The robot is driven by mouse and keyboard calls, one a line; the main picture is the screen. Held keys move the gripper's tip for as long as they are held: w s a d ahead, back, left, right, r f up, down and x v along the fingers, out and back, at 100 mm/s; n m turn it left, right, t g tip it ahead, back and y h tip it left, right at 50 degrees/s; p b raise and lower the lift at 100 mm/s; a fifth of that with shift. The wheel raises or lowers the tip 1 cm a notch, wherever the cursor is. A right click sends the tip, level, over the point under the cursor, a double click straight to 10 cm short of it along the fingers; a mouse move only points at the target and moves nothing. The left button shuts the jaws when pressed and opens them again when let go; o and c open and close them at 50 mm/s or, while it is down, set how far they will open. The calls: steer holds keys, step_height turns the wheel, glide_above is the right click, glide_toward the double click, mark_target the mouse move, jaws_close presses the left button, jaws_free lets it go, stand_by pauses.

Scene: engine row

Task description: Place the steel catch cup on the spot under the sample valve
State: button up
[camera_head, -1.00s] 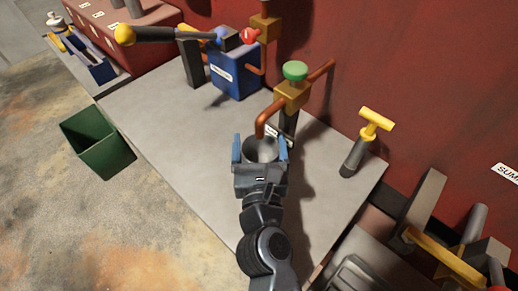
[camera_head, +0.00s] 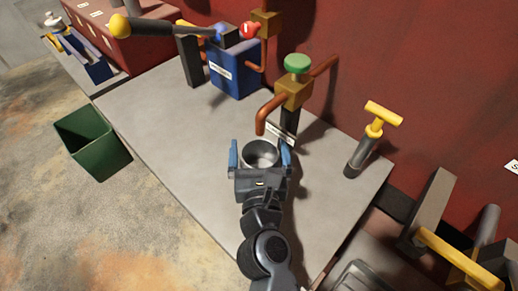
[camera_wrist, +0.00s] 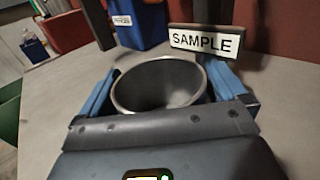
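The steel catch cup (camera_head: 261,154) is a grey, open-topped cup, upright and empty as far as I see. It stands just in front of the copper spout of the sample valve (camera_head: 294,92), which has a green knob. My gripper (camera_head: 260,150) has its blue fingers on either side of the cup, with narrow gaps between them and its wall; it looks open. In the wrist view the cup (camera_wrist: 160,85) sits between the fingers, before the SAMPLE sign (camera_wrist: 206,41). The spot and the cup's base are hidden.
A blue box (camera_head: 235,75) stands behind left on the grey bench top (camera_head: 165,125). A yellow T-handle (camera_head: 375,125) rises at right. A green bin (camera_head: 93,145) is on the floor at left. The red wall lies behind. The bench left of the cup is clear.

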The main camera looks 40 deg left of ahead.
steer(key=shift+r, duration=0.2)
steer(key=v, duration=1.2)
steer(key=shift+d, duration=0.1)
